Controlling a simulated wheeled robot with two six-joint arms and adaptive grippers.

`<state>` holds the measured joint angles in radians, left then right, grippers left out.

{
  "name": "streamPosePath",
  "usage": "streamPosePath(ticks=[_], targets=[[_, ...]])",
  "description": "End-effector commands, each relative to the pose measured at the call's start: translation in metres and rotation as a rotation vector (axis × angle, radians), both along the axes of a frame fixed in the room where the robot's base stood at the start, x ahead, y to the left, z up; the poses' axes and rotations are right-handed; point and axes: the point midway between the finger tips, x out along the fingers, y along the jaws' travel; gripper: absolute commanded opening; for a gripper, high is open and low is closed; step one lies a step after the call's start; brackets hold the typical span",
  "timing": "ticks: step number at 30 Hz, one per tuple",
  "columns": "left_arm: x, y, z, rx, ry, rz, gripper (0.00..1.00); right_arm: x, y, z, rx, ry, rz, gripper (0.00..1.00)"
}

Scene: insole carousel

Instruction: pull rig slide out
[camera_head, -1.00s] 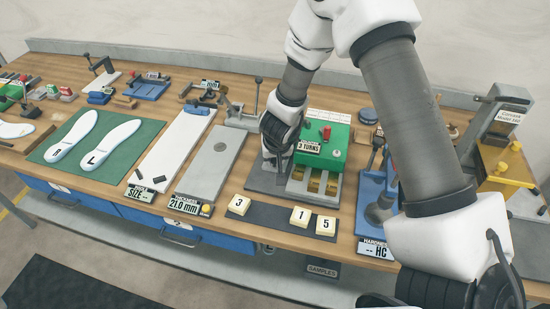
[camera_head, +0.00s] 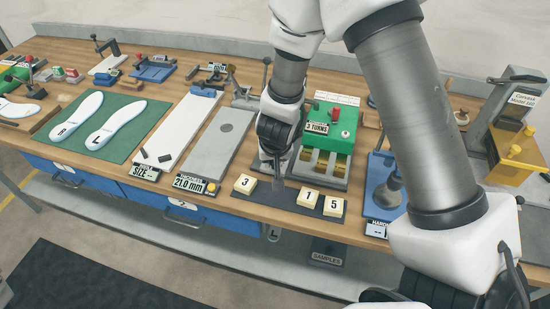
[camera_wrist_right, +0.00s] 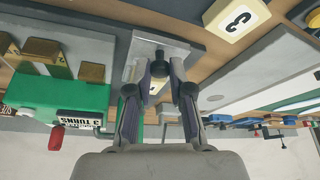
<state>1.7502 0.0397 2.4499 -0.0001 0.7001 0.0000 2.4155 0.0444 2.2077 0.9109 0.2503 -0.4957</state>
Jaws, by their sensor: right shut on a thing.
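The rig is a green box (camera_head: 330,125) with a red knob and a "3 TURNS" label, on a grey base on the bench. It also shows in the wrist view (camera_wrist_right: 65,95). The rig slide (camera_wrist_right: 140,60) is a light grey plate reaching out beside the green box toward the dark number-tile strip. A pale tile with a mark shows partly between my fingers. My right gripper (camera_head: 277,182) is shut on the slide's small upright grip (camera_wrist_right: 160,54). My fingers and arm hide most of the slide in the head view. My left gripper is not in view.
Number tiles 3 (camera_head: 244,184), 1 (camera_head: 310,197) and 5 (camera_head: 333,205) lie on a dark strip (camera_head: 287,196) near the bench's front edge. A grey thickness plate (camera_head: 215,150) is left of my gripper. A blue hardness gauge (camera_head: 384,190) stands to the right.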

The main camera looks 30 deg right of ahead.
Motion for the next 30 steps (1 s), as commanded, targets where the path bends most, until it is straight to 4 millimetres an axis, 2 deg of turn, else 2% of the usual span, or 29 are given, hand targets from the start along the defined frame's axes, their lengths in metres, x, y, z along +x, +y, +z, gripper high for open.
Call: streamPosePath(ticks=[1, 3, 14, 22, 30], targets=[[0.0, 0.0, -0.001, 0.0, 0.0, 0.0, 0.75, -0.002, 0.001, -0.003, 0.003, 0.007, 0.001, 0.24], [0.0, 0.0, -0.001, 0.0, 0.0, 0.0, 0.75, -0.002, 0.001, -0.003, 0.003, 0.007, 0.001, 0.48], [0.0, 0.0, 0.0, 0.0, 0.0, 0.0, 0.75, -0.002, 0.001, 0.003, 0.001, 0.003, 0.0, 0.48], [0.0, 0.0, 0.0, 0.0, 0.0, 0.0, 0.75, -0.016, 0.009, 0.045, 0.002, 0.0, -0.001, 0.48], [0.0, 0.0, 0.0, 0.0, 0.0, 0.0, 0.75, -0.025, 0.013, 0.065, 0.002, 0.007, 0.0, 0.48]])
